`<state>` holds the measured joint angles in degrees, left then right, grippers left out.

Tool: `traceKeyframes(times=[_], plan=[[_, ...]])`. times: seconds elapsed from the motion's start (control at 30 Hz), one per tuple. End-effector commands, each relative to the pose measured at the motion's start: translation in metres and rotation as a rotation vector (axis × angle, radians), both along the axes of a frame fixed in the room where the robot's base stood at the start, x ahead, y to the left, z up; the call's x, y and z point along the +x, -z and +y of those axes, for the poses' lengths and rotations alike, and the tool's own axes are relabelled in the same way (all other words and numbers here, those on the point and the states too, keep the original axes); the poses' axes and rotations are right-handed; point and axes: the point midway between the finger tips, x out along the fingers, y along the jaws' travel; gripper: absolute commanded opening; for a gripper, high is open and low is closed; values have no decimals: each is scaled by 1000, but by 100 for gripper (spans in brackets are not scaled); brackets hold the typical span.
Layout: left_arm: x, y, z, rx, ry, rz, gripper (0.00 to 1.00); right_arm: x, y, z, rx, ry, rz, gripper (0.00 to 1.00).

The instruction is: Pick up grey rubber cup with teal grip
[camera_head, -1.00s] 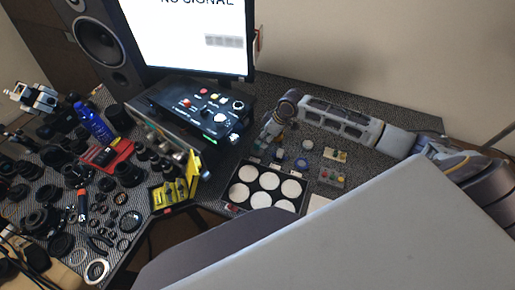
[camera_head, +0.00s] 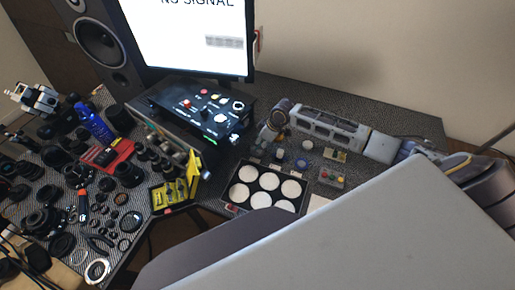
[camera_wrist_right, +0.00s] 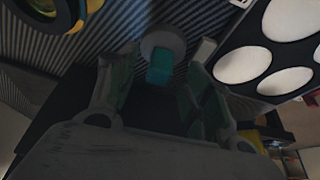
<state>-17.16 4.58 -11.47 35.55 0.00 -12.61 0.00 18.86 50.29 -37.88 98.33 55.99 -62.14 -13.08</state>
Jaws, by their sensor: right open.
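The grey rubber cup (camera_wrist_right: 163,42) is in the upper middle of the right wrist view, with its round grey end away from me and its teal grip (camera_wrist_right: 160,68) towards me. My right gripper (camera_wrist_right: 160,82) is open, with one finger on each side of the teal grip. I cannot tell whether the fingers touch it. In the head view my right gripper (camera_head: 266,141) is low over the mat behind the tray of white discs, and I cannot make out the cup clearly there. My left gripper is not in view.
A black tray with round white discs (camera_head: 240,193) lies just in front of the right gripper. A control box (camera_head: 205,108) stands to its left. Small parts, including a blue ring (camera_head: 301,163) and a button box (camera_head: 332,177), lie to its right. Lens parts crowd the left table.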

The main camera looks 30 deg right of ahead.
Motion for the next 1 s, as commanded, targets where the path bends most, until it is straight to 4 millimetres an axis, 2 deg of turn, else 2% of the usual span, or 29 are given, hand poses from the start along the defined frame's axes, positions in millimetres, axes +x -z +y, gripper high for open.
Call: traceKeyframes(times=[0.23,0.77,1.0], plan=[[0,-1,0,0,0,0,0,6,19,6,0,1,0,50],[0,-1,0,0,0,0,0,6,21,6,0,0,0,50],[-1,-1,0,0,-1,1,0,6,21,6,0,0,0,19]])
